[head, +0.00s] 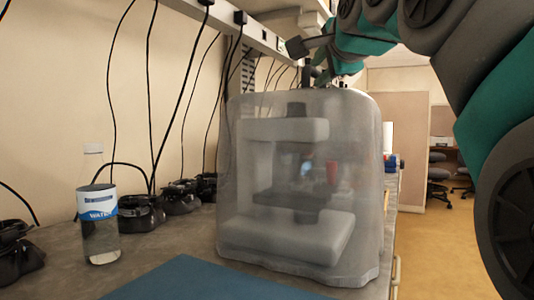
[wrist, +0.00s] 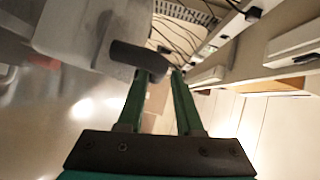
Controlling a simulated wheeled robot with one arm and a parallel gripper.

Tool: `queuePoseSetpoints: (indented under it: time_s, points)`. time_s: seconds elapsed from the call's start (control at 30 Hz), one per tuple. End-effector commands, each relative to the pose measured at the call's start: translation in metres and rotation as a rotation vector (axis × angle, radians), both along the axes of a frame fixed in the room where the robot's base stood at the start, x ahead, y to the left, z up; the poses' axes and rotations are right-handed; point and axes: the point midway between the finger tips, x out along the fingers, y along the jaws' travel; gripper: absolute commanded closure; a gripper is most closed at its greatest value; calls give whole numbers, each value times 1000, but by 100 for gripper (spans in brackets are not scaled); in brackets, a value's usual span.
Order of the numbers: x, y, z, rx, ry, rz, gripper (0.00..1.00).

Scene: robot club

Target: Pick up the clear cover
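The clear cover (head: 365,130) is a cloudy, see-through hood standing upright on the bench. It sits over a grey and black microscope-like machine (head: 285,128) that shows blurred through it. My gripper (head: 308,62) is at the cover's top edge, toward the far side. The cover (wrist: 80,28) is at the upper left there, close beside the left fingertip. I cannot tell whether they touch.
A water bottle (head: 98,215) stands left of the cover. A blue mat (head: 205,282) lies in front. Several black objects (head: 142,212) line the wall with hanging cables. A metal rail (head: 235,22) runs above. Open floor (head: 440,240) lies to the right.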

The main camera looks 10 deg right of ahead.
Motion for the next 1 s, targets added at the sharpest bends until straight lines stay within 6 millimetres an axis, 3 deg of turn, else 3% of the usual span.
queuePoseSetpoints:
  time_s: [0.17, 0.43, 0.7, 1.0]
  points:
    - [13, 0, -2, 0, 1, 0, 65]
    - [51, 1, -11, 0, 5, 0, 65]
    - [53, 1, -11, 0, 1, 0, 66]
    - [53, 1, -11, 0, 2, 0, 100]
